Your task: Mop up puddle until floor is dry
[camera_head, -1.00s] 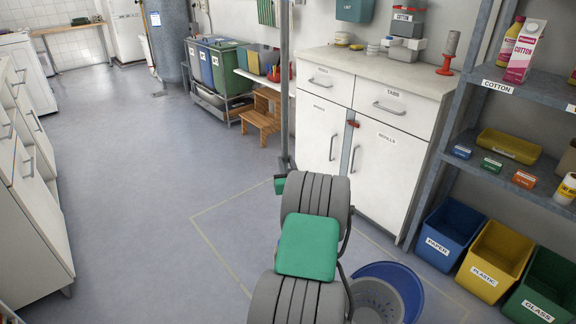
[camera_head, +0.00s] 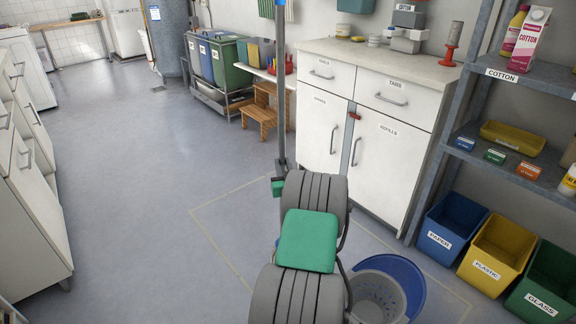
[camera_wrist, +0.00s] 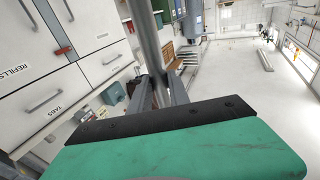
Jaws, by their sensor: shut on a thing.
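My gripper (camera_wrist: 158,92) is shut on a grey pole (camera_wrist: 146,40), which looks like the mop's handle. In the head view the pole (camera_head: 281,90) stands nearly upright, with a blue part near the top edge. My gripper (camera_head: 281,186) is partly hidden there behind my arm. The pole's lower end and any mop head are hidden. A blue bucket (camera_head: 411,283) with a grey basket-like insert (camera_head: 376,297) stands on the floor at the lower right, partly behind my arm. I cannot make out a puddle on the visible floor.
A white cabinet (camera_head: 385,165) stands just beyond the pole. Paper (camera_head: 452,222), plastic (camera_head: 498,250) and glass (camera_head: 546,284) bins sit under a shelf at right. A wooden step stool (camera_head: 262,112) stands behind. A thin line marks the floor (camera_head: 217,207). Open floor (camera_head: 140,190) lies at left.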

